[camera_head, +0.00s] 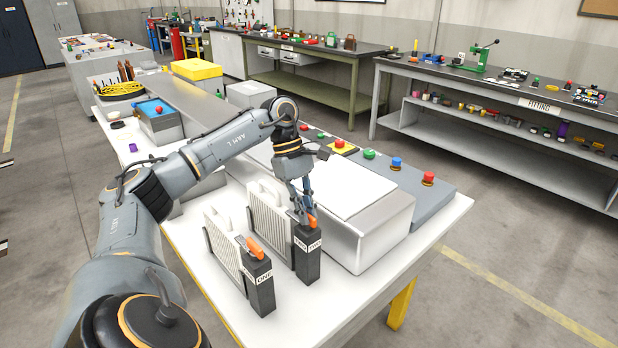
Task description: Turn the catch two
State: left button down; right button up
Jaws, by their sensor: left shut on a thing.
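Two white finned blocks with black end posts stand on the white table. The nearer post (262,285), labelled ONE, carries an orange catch (255,248) that lies tilted along its top. The farther post (308,262), labelled TWO, carries the orange catch two (313,222). My left gripper (305,219) comes down from above and is shut on catch two at the top of that post. The fingers partly hide the catch, so its exact angle is hard to tell. My right gripper is not in view.
A white box (385,222) stands just right of the posts. A grey panel (425,195) with green, blue and red buttons is behind it. The white table's (335,322) front part is clear. Benches (500,87) with tools stand farther back.

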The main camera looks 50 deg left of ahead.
aim_at(293, 214)
pick_arm(q)
jog(key=shift+r, duration=0.1)
dwell(0.4)
jog(key=c, duration=1.4)
grip_release()
jog(key=v, duration=1.2)
